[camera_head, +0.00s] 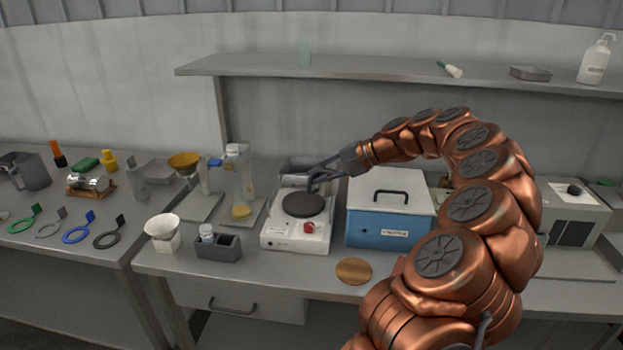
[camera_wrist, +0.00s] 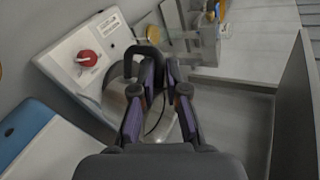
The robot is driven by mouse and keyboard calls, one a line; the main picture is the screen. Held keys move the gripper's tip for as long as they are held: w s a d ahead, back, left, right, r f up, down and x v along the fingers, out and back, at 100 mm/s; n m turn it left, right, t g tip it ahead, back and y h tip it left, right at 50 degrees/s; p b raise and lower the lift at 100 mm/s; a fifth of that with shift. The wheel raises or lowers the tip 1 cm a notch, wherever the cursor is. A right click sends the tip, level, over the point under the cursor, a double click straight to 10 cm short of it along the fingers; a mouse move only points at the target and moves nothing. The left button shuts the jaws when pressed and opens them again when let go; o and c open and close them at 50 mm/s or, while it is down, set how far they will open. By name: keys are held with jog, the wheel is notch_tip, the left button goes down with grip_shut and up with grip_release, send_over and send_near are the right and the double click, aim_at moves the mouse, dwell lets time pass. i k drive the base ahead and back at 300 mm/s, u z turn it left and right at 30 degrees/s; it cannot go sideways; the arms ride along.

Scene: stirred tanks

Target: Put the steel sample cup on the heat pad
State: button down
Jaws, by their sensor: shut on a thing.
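My gripper (camera_head: 322,174) reaches over the back of the white hot plate (camera_head: 285,241), next to its dark round top (camera_head: 303,204). In the wrist view, my gripper (camera_wrist: 160,80) is shut on a dark looped handle (camera_wrist: 131,62). A shiny grey rounded surface (camera_wrist: 112,92) shows beside and below the fingers; it may be the steel sample cup, but the fingers hide part of it. I cannot tell whether it touches the hot plate. A round tan pad (camera_head: 353,271), which looks like the heat pad, lies flat and bare on the bench's front part.
A blue box (camera_head: 388,227) with a handled lid stands right of the hot plate. A grey holder (camera_head: 218,247) with a small bottle and glassware (camera_head: 243,185) stand left. A shelf (camera_head: 400,70) runs above. Bench around the tan pad is mostly clear.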

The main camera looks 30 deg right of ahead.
aim_at(393, 270)
jog(key=z, duration=0.05)
jog(key=k, duration=1.1)
